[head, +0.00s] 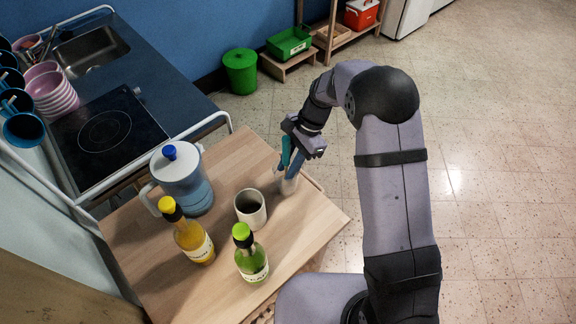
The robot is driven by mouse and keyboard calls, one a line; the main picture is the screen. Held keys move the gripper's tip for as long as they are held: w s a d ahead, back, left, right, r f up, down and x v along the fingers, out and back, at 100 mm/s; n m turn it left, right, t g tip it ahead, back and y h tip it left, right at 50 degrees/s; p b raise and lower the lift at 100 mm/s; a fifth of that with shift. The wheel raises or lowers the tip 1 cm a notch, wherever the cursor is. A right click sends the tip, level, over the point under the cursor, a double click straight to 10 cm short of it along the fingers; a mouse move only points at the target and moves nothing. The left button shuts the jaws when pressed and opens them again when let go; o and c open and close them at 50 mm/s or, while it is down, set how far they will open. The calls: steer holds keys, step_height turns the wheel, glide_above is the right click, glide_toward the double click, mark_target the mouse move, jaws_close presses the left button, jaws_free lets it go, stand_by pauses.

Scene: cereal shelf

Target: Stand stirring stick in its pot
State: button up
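A small pale pot (287,184) stands near the right edge of the wooden table. A teal and blue stick-like shape (286,152) rises above the pot, slightly tilted. Its lower end is at or in the pot, and I cannot tell how deep it reaches. My gripper (296,153) points down right above the pot, with its fingers at the stick shapes. The fingers and the sticks overlap in this view, so I cannot tell whether the gripper is shut on one.
On the wooden table (240,157), a pale mug (250,209) stands left of the pot. A blue-lidded jug (183,182), a yellow-capped bottle (193,237) and a green-capped bottle (250,257) stand farther left and nearer. A counter with hob (104,132) and sink lies beyond.

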steer(key=b+v, duration=0.3)
steer(key=v, duration=0.9)
steer(key=shift+r+b, duration=0.25)
steer(key=shift+b, duration=0.1)
steer(key=s+d+f+n+h, duration=0.1)
steer(key=s+d+f+n, duration=0.1)
steer(key=s, duration=0.5)
steer(key=s+d+f+n+t+h, duration=0.1)
steer(key=s+d+f+n, duration=0.1)
steer(key=s+d+n, duration=0.3)
steer(key=s+d+f+n+t+h, duration=0.1)
steer(key=s+d+f+n+h, duration=0.1)
steer(key=s+d, duration=0.4)
steer(key=s+f+n, duration=0.1)
steer(key=s+n, duration=0.1)
steer(key=s, duration=0.1)
steer(key=shift+s, duration=0.25)
steer(key=shift+f, duration=0.1)
steer(key=o, duration=0.4)
